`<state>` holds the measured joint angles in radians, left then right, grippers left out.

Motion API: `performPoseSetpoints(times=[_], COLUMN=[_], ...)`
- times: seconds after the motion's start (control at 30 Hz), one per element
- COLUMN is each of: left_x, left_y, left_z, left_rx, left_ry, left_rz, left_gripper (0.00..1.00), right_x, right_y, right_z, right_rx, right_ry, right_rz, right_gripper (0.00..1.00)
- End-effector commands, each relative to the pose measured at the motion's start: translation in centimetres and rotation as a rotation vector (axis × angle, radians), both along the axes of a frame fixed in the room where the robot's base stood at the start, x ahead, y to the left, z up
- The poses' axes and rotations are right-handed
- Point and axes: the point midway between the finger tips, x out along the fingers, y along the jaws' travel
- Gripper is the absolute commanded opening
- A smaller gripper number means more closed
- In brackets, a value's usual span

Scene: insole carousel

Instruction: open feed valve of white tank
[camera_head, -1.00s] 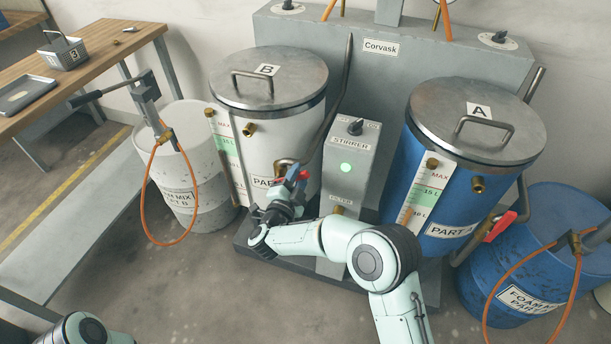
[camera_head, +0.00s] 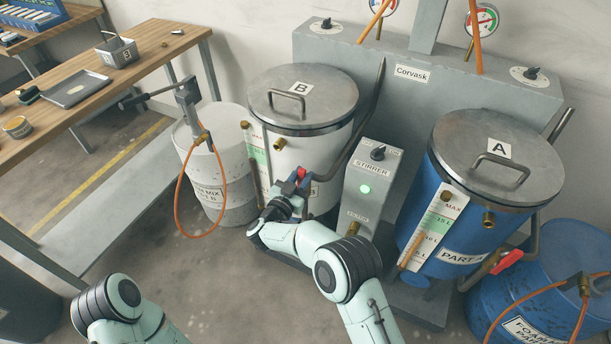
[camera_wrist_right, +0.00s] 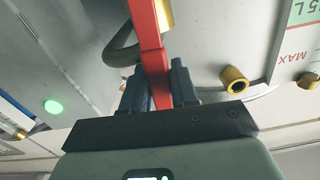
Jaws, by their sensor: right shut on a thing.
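The white tank (camera_head: 318,152) stands left of centre in the head view, under a metal lid marked B. The red handle (camera_head: 302,173) of its feed valve is low on its front. My right gripper (camera_head: 292,186) is at this handle. In the right wrist view the red handle (camera_wrist_right: 148,40) runs down between the two dark fingers of my right gripper (camera_wrist_right: 158,78), which are shut on it. The gripper hides part of the valve and the lower tank. My left arm shows at the bottom left, but its gripper is out of the picture.
A grey stirrer box (camera_head: 371,188) with a green light stands just right of the gripper. The blue tank A (camera_head: 425,225) is farther right, with its own red valve handle (camera_head: 507,261). A white drum (camera_head: 207,165) with an orange hose stands left.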

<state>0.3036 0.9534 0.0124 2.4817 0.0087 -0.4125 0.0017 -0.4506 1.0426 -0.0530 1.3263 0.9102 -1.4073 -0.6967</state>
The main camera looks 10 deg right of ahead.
Motion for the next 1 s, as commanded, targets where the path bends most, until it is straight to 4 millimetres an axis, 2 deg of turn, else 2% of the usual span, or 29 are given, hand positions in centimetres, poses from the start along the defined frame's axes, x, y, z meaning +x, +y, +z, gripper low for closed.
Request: performPoseSetpoints(times=[0.3,0.77,0.8,0.83,0.87,1.0], left_x=[-0.26,-0.29,-0.29,-0.29,-0.29,-0.29], left_y=[0.0,-0.01,-0.01,-0.01,-0.01,-0.02], left_z=[0.64,0.66,0.67,0.67,0.67,0.67], left_rx=[-0.002,-0.001,-0.002,-0.002,-0.002,-0.002], left_ry=[0.01,0.012,0.012,0.012,0.012,0.012], left_rz=[-0.002,-0.003,-0.003,-0.003,-0.003,-0.003], left_gripper=[0.43,0.43,0.43,0.43,0.43,0.43], right_x=[0.2,0.23,0.24,0.23,0.23,0.23], right_y=[0.37,0.44,0.44,0.44,0.44,0.41], right_z=[0.05,-0.01,-0.01,-0.01,-0.01,-0.01], right_rx=[-0.079,-0.091,-0.091,-0.091,-0.091,-0.089], right_ry=[0.052,0.06,0.06,0.06,0.06,0.06], right_rz=[0.002,0.003,0.004,0.003,0.003,0.002], right_gripper=[0.0,0.0,0.35,0.44,0.49,0.49])
